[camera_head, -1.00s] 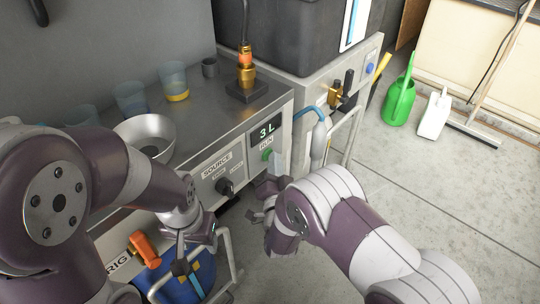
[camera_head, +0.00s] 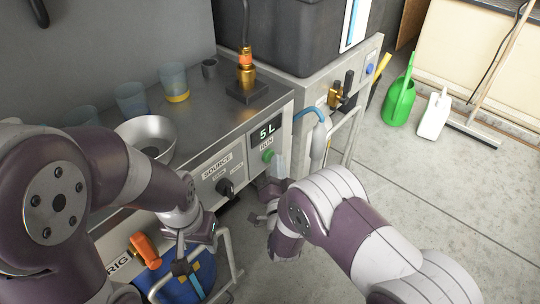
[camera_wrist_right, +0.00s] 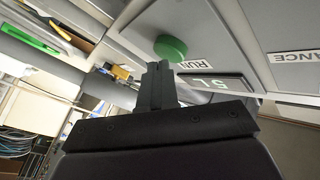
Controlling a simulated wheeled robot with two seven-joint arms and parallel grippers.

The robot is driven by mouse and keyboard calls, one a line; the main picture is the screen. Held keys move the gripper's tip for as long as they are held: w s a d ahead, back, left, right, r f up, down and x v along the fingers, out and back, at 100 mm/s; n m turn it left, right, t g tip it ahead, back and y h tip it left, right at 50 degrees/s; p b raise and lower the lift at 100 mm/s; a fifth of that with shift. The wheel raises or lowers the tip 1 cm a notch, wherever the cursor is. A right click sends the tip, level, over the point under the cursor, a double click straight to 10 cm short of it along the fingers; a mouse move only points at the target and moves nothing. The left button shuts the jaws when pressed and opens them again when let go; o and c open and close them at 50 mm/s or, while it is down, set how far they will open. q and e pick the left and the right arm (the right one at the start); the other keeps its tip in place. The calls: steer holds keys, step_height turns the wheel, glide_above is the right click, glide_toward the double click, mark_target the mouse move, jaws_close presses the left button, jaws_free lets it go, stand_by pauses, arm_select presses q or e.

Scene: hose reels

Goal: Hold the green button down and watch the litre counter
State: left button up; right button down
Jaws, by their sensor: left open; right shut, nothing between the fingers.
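The litre counter (camera_head: 267,131) on the front panel reads 5 L in the head view. It also shows upside down in the right wrist view (camera_wrist_right: 217,83). The green button (camera_head: 267,155), labelled RUN, is just below it. In the right wrist view the green button (camera_wrist_right: 171,47) is at the tips of my right gripper (camera_wrist_right: 158,66), whose fingers are shut and empty. I cannot tell if the tips touch the button. In the head view my right gripper (camera_head: 272,187) is partly hidden by its wrist. My left gripper (camera_head: 182,267) is open above the blue drum (camera_head: 204,270).
A SOURCE knob (camera_head: 225,187) is left of the button. A metal bowl (camera_head: 147,135), cups (camera_head: 131,99) and a brass fitting (camera_head: 246,75) stand on the bench. A grey nozzle (camera_head: 319,140) hangs right of the panel. Open floor lies to the right, with a green can (camera_head: 400,101).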

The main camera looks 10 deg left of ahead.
steer(key=shift+s+d, duration=0.25)
steer(key=shift+d, duration=0.15)
steer(key=shift+s+d+p, duration=0.45)
steer(key=shift+s+d, duration=0.3)
steer(key=shift+d, duration=0.25)
steer(key=shift+s+d+p, duration=0.4)
steer(key=shift+s+d, duration=0.35)
steer(key=shift+d, duration=0.25)
